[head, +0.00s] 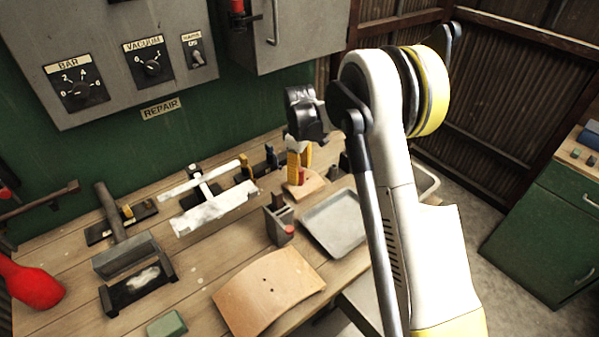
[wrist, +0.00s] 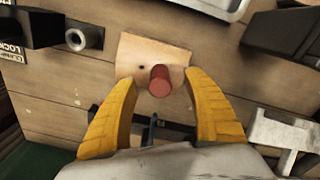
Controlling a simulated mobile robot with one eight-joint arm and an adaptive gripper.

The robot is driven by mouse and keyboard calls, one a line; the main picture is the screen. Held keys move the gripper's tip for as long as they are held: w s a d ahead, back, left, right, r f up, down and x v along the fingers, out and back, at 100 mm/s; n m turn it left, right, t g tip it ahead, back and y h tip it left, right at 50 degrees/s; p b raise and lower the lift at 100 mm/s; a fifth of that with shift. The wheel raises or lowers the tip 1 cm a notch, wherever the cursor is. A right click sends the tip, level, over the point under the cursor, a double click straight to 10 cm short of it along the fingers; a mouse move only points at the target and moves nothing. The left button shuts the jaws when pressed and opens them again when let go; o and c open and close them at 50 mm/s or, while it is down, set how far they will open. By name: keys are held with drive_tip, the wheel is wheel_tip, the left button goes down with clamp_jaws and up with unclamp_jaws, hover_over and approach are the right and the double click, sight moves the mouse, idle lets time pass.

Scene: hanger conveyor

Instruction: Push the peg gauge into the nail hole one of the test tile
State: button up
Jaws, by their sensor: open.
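A small tan tile (head: 313,187) lies on the bench below my gripper (head: 299,160). It also shows in the wrist view (wrist: 135,52), with one dark nail hole to the left of the peg. The red peg gauge (wrist: 159,80) stands on this tile, seen almost end-on from above. In the head view its red side (head: 301,177) shows just under the fingers. My yellow fingers are open, one on each side of the peg, with gaps on both sides. Whether the peg's lower end sits in a hole is hidden.
A larger curved tan tile (head: 268,300) with small dark holes lies at the bench front. A grey tray (head: 336,222) and a grey block holder (head: 279,228) stand near the small tile. Hammer-like tools and a red-handled item (head: 30,284) lie to the left.

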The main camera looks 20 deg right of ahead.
wheel_tip(320, 180, up, 12)
drive_tip(key=shift+f, duration=0.15)
idle(0.4)
